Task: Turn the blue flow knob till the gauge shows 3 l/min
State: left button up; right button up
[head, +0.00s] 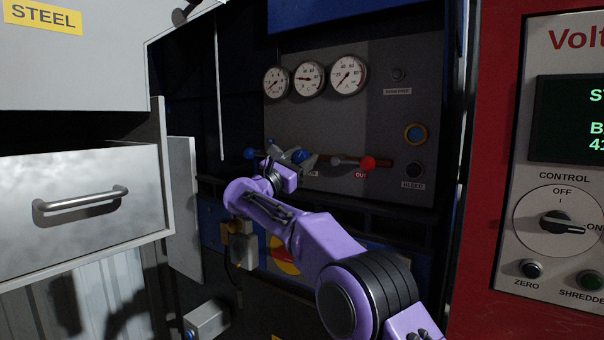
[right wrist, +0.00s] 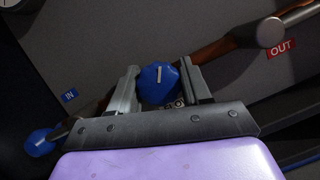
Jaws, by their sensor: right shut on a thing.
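The blue flow knob (right wrist: 159,84) has a pale pointer mark and sits between the fingers of my right gripper (right wrist: 160,90) in the right wrist view. The gripper is shut on it. In the head view my right gripper (head: 292,160) is at the panel, and the knob (head: 299,156) is partly hidden by it. Three round gauges are above: left (head: 277,82), middle (head: 309,78) and right (head: 348,75). Their numbers are too small to read surely, and I cannot tell which one shows flow. My left gripper is not in view.
A blue handle (head: 250,154) is near the IN label (right wrist: 70,95); a red one (head: 368,163) is near OUT (right wrist: 281,47). A steel drawer (head: 80,195) stands open at left, a red control cabinet (head: 490,120) at right.

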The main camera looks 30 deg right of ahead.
jog(key=m+g+p, duration=0.1)
jog(key=m, duration=0.1)
jog(key=shift+r+m, duration=0.1)
jog(key=shift+m, duration=0.2)
jog(key=m+g+p, duration=0.1)
jog(key=m+p, duration=0.1)
jog(key=m+g+p, duration=0.1)
jog(key=m+p, duration=0.1)
jog(key=m, duration=0.1)
jog(key=shift+r+g+y, duration=0.15)
jog(key=shift+g+y, duration=0.15)
jog(key=shift+f+m+g+p, duration=0.3)
jog(key=shift+m+g+p, duration=0.3)
jog(key=shift+m+p, duration=0.75)
jog(key=o, duration=1)
jog(key=shift+a, duration=0.1)
